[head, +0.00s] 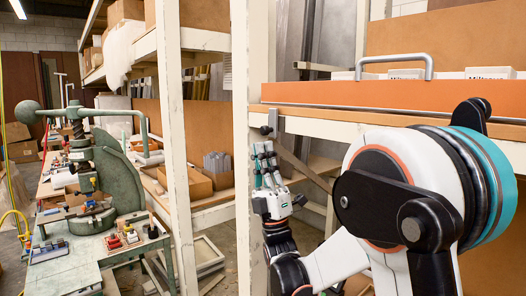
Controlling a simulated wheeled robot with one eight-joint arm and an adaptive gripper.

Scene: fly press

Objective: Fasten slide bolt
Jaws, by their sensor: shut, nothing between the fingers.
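My gripper (264,148) is in the middle of the head view, fingers pointing up and shut with nothing between them. It is in front of the white shelf post. Just above the fingertips is a small grey metal piece (271,121) at the post, under the left end of the orange panel; it may be the slide bolt, but it is too small to be sure. Whether the fingertips touch it, I cannot tell. Part of the shelf behind is hidden by my arm.
An orange panel (340,94) with a grey bar handle (394,60) spans the right side, above a white shelf beam (330,128). A green fly press (118,175) stands on a bench at left. White posts (173,130) and boxed shelves crowd the middle.

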